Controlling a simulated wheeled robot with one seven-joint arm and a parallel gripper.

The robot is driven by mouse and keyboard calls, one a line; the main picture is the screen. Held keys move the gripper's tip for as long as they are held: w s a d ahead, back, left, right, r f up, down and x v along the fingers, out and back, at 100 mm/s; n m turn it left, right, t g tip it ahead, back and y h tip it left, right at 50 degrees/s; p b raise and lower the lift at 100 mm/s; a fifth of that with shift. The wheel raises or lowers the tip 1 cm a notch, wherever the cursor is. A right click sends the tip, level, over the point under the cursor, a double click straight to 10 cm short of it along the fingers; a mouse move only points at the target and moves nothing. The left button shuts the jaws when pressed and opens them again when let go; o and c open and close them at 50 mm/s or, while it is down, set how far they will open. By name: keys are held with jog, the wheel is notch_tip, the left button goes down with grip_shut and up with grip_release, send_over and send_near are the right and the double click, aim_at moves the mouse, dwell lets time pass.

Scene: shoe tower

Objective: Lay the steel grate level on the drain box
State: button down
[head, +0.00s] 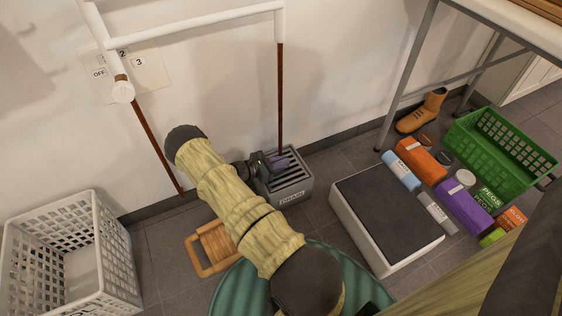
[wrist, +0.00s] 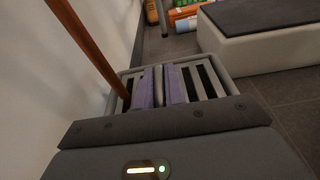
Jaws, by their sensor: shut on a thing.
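The grey drain box (head: 293,197) stands on the floor by the wall, its DRAIN label facing out. The slotted steel grate (head: 295,176) is at the box's top and appears roughly level inside the rim; I cannot tell whether every edge rests fully. The wrist view shows the grate's pale bars and dark slots (wrist: 203,80) within the box rim (wrist: 226,84). My gripper (head: 278,162) is over the box, its purple fingers (wrist: 160,87) shut on a bar of the grate. My gripper's body hides the near part of the grate and box in the wrist view.
A brown pipe (head: 280,100) comes down close behind the box. A white step with a dark top (head: 388,215) stands to the right. A wooden-handled frame (head: 213,247) and white basket (head: 72,265) are left. A green crate (head: 500,150) and several packages are far right.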

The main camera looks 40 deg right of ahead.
jog(key=shift+f, duration=0.1)
jog(key=c, duration=1.4)
grip_release()
jog(key=p+v, duration=0.6)
jog(key=v, duration=1.1)
jog(key=shift+a+p, duration=0.2)
jog(key=shift+p, duration=0.1)
